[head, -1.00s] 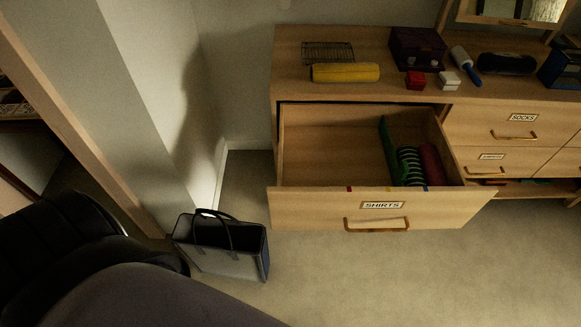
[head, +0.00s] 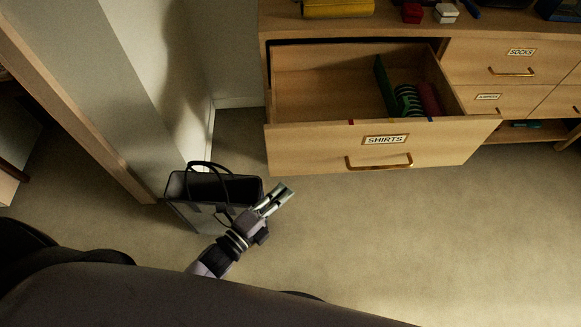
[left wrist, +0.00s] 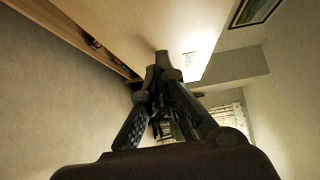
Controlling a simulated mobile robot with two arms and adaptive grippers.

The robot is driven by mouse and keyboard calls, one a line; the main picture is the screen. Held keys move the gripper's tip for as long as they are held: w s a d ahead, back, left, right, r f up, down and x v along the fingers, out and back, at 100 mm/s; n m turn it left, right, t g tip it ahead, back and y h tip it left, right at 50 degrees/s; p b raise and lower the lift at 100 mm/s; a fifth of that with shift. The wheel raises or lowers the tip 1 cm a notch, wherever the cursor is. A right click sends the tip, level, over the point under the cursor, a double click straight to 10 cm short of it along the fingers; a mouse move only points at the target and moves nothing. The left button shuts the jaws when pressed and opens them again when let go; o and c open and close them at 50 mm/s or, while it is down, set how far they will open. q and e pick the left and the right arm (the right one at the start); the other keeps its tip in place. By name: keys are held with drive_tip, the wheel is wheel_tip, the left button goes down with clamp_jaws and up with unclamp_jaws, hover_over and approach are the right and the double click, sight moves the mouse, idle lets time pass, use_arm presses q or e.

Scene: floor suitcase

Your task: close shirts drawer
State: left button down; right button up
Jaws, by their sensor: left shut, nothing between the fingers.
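The shirts drawer (head: 300,150) is pulled well out of the wooden dresser in the head view. Its front carries a SHIRTS label (head: 385,140) and a brass bar handle (head: 379,162). Rolled green, striped and red clothes (head: 409,99) lie in its right part; the left part is bare. My left gripper (head: 284,191) is shut and empty, in front of and below the drawer's left front, apart from it. In the left wrist view the gripper's fingers (left wrist: 162,62) are together before a pale wooden surface (left wrist: 150,25). My right gripper is not in view.
A dark handbag (head: 190,187) stands on the floor beside my left gripper, against the wall side. The socks drawer (head: 515,65) and a smaller labelled drawer (head: 490,101) are shut. Carpet (head: 420,235) in front of the dresser is clear.

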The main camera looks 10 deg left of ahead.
sight(304, 156)
use_arm(q)
drive_tip(key=shift+w+d+p, duration=0.2)
drive_tip(key=shift+w+d, duration=0.05)
drive_tip(key=shift+w, duration=1.75)
drive_tip(key=shift+w+d+p, duration=0.2)
drive_tip(key=shift+w, duration=1.8)
drive_tip(key=shift+w+a, duration=0.1)
drive_tip(key=shift+a, duration=0.05)
